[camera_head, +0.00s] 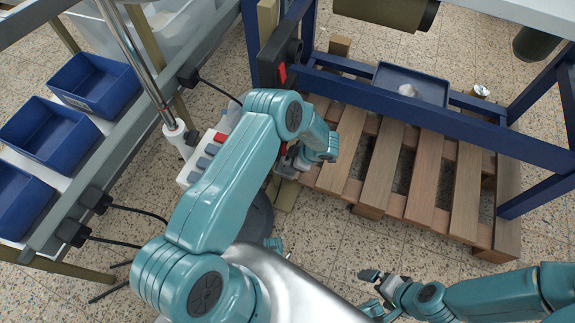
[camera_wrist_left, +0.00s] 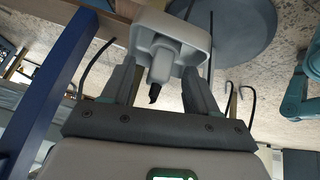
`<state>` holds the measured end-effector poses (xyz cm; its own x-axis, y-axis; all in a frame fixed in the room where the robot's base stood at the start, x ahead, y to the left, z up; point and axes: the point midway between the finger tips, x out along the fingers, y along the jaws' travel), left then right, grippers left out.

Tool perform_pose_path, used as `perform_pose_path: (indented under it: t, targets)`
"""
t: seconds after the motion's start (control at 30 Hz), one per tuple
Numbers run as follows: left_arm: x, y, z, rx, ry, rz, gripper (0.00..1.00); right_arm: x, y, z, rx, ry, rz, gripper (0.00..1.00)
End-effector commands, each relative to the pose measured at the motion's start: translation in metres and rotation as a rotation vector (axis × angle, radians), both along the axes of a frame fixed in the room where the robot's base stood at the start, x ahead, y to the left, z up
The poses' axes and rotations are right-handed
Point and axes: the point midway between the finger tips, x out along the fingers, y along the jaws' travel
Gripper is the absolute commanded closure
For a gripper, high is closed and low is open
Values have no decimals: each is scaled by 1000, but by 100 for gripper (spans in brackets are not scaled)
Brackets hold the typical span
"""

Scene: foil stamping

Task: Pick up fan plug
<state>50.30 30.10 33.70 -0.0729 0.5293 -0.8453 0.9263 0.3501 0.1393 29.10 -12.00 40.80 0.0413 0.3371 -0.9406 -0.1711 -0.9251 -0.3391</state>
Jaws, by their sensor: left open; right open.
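Three black plugs with dark cords show at the left in the head view: one at the upper rail (camera_head: 189,75) and two lower down (camera_head: 95,200) (camera_head: 73,233). I cannot tell which belongs to the fan. My left gripper (camera_head: 293,160) is beside the pallet's left end, apart from these plugs. In the left wrist view my left gripper (camera_wrist_left: 162,85) is open around a pale grey piece with a black tip (camera_wrist_left: 162,62); contact is unclear. My right gripper (camera_head: 380,287) is open and empty above the floor at the bottom.
A wooden pallet (camera_head: 425,180) lies under the blue-framed bench (camera_head: 435,120). A blue tray (camera_head: 418,82) is at the back. Blue bins (camera_head: 92,80) stand on the left rack. A round grey base (camera_wrist_left: 235,28) shows in the wrist view.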

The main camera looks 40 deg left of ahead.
Motion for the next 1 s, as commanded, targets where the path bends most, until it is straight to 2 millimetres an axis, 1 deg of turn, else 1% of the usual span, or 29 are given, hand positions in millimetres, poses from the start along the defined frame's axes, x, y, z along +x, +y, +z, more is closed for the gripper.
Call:
perform_pose_path:
  t: [0.03, 0.23, 0.27, 0.3, 0.37, 0.4, 0.43, 0.8, 0.97, 1.0]
  targets:
    - [-1, 3, -6, -1, 1, 2, 41, 0, 0, -3, 0, 0, 0, 0]
    - [0, 4, -5, 0, 0, 0, 41, 0, 0, -2, 0, 0, 0, 0]
    - [0, 4, -5, 0, 0, 0, 48, 0, 0, -2, 0, 0, 0, 0]
    - [0, 4, -5, 0, 0, 0, 61, 0, 0, -2, 0, 0, 0, 0]
    - [0, 4, -5, 0, 0, 0, 80, 0, 0, -2, 0, 0, 0, 0]
    - [0, 4, -5, 0, 0, 0, 93, 0, 0, -2, 0, 0, 0, 0]
    - [0, 4, -5, 0, 0, 0, 100, 0, 0, -2, 0, 0, 0, 0]
    - [0, 4, -5, -1, 0, 0, 100, 0, 0, -1, 0, 0, 0, 0]
    - [0, 4, 4, -1, -1, -1, 100, 0, 0, 7, 0, 0, 0, 0]
    - [0, 1, 0, 16, 3, -3, 100, 0, 0, 4, 0, 0, 0, 0]
